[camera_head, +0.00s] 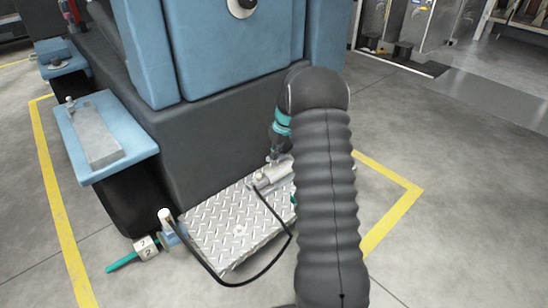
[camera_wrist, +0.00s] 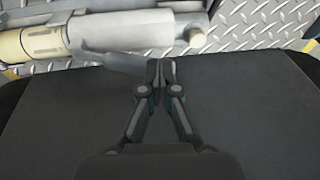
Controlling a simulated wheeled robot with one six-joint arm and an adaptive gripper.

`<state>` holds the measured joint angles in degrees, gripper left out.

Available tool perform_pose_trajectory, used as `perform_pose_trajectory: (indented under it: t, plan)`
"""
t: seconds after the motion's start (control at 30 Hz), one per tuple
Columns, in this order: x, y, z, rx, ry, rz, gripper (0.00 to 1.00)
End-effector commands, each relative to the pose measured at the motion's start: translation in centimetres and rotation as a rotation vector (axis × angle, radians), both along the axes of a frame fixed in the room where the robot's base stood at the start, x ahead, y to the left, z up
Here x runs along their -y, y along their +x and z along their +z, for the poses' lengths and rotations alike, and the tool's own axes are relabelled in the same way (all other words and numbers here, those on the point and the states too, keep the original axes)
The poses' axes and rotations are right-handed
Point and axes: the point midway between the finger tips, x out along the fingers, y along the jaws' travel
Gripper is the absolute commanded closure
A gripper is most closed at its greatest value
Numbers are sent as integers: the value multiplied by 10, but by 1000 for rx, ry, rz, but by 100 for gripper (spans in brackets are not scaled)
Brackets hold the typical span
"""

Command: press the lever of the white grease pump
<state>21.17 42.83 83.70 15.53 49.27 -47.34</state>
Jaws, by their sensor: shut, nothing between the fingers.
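The white grease pump (camera_head: 272,177) lies on a diamond-plate platform (camera_head: 225,235) on the floor, partly hidden by my arm in the head view. In the wrist view its pale cylinder body (camera_wrist: 115,36) runs across the top, with a cream end at the left. A flat grey bar (camera_wrist: 115,61), perhaps its lever, shows beside the body and runs to behind my fingertips. My gripper (camera_wrist: 160,75) is shut and empty, with its tips just below the pump body in the picture. Whether the tips touch the bar I cannot tell. In the head view my arm mostly hides the gripper.
A large blue and dark machine (camera_head: 215,130) stands close behind the platform. Open floor lies to the right.

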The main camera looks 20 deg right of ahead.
Motion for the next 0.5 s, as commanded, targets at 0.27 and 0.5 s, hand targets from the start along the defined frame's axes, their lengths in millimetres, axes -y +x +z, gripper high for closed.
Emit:
perform_pose_trajectory:
  t: [0.27, 0.5]
  plan:
    - [5, -9, 60, 5, -3, 1, 100]
    - [8, -15, 89, 3, -2, 1, 100]
